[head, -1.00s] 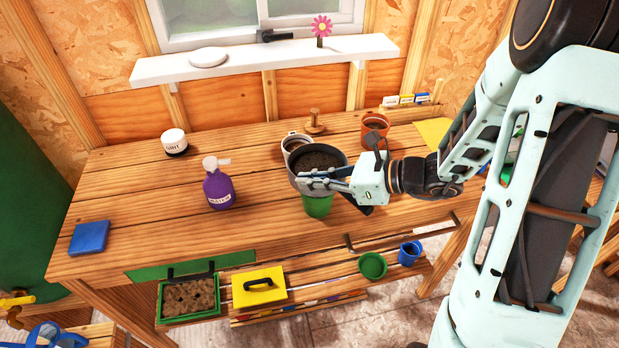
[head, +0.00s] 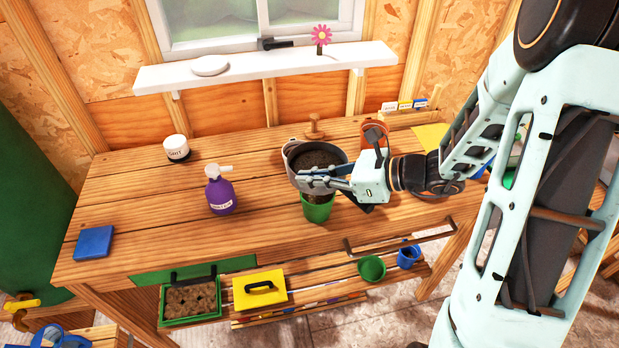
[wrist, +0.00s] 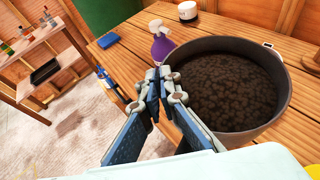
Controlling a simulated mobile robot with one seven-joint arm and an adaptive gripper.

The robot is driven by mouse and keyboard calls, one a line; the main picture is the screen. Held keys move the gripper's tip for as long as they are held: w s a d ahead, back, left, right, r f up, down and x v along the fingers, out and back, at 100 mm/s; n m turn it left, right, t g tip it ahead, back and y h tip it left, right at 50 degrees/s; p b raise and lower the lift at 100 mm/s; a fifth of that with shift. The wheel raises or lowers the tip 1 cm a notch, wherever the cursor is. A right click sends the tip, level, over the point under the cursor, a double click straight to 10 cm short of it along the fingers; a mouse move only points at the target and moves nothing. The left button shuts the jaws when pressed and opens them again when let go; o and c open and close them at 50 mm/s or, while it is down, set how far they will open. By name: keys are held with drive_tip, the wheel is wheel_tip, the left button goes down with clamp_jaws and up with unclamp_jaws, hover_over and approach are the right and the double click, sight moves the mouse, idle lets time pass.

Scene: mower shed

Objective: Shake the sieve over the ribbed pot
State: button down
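The grey round sieve (head: 318,183) is full of dark, crumbly soil and is held up above the bench. My gripper (head: 325,177) is shut on its near rim; in the wrist view the fingers (wrist: 165,85) meet at the left edge of the sieve (wrist: 262,135). A green pot (head: 317,212) stands on the bench directly below the sieve's near side. Brown shows inside its mouth, and the sieve and fingers hide part of it. I cannot tell whether its wall is ribbed. A terracotta pot (head: 373,128) stands behind my gripper, partly covered.
A purple spray bottle (head: 220,190) stands left of the sieve. A white grit jar (head: 176,148) and a blue block (head: 93,242) are farther left. A wooden peg-like tool (head: 313,127) stands behind. The bench's left middle is clear.

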sight(309, 192)
drive_tip(key=shift+f+b, duration=1.35)
drive_tip(key=shift+f, duration=0.2)
drive_tip(key=shift+r+p, duration=1.15)
drive_tip(key=shift+r, duration=0.35)
drive_tip(key=shift+f, duration=0.1)
wheel_tip(309, 192, down, 3)
drive_tip(key=b, duration=0.2)
drive_tip(key=shift+b, duration=0.4)
